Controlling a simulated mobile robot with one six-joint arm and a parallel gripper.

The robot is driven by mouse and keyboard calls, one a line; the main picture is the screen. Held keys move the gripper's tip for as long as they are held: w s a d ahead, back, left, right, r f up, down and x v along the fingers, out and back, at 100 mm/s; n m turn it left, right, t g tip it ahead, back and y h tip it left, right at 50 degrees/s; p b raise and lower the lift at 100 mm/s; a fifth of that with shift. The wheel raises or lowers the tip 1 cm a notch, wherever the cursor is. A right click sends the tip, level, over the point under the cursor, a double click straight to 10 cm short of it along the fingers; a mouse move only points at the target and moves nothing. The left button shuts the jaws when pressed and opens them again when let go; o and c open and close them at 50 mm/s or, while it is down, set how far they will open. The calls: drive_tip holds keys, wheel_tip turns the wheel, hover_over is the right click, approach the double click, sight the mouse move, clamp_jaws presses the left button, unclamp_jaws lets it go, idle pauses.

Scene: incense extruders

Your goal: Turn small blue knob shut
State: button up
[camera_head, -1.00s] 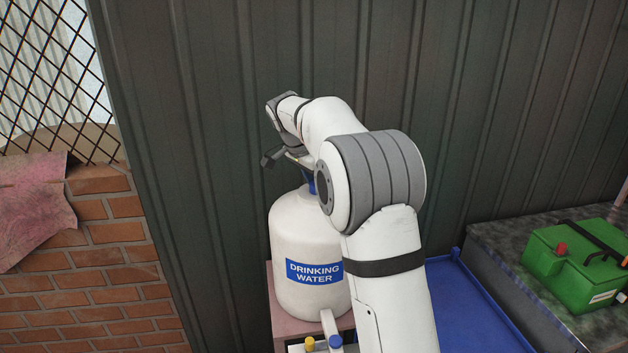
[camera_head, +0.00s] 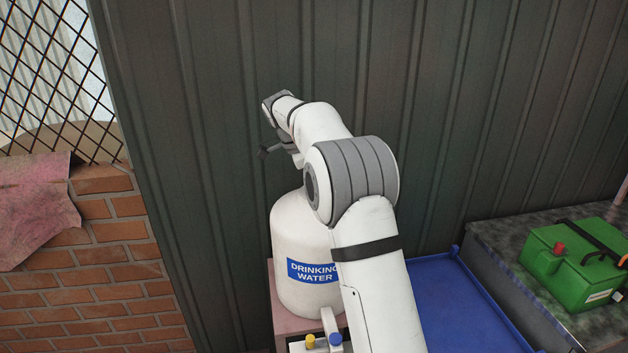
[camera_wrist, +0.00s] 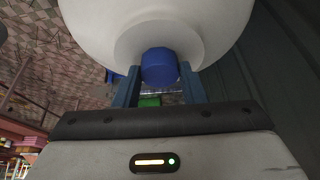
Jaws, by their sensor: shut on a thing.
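A white water bottle (camera_head: 300,235) with a blue "DRINKING WATER" label stands upright under my arm. In the wrist view its neck (camera_wrist: 150,35) ends in a round blue cap (camera_wrist: 159,67). My gripper (camera_wrist: 159,74) is shut on this cap, with one blue-grey finger on each side. In the head view, my arm hides the fingertips and the cap. A small blue knob (camera_head: 335,339) sits near the bottom edge of the head view, below the bottle and apart from my gripper. A yellow knob (camera_head: 310,341) is to its left.
The bottle stands on a pinkish stand (camera_head: 284,322). A dark corrugated wall (camera_head: 480,110) rises close behind. A blue tray (camera_head: 455,310) lies to the right, then a dark bench with a green battery (camera_head: 575,265). A brick wall (camera_head: 90,295) is at left.

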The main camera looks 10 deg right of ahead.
drive_tip(key=o, duration=1)
drive_tip(key=shift+a, duration=0.1)
drive_tip(key=v, duration=0.7)
drive_tip(key=shift+r, duration=0.35)
drive_tip(key=shift+a+b, duration=0.1)
drive_tip(key=shift+b, duration=0.2)
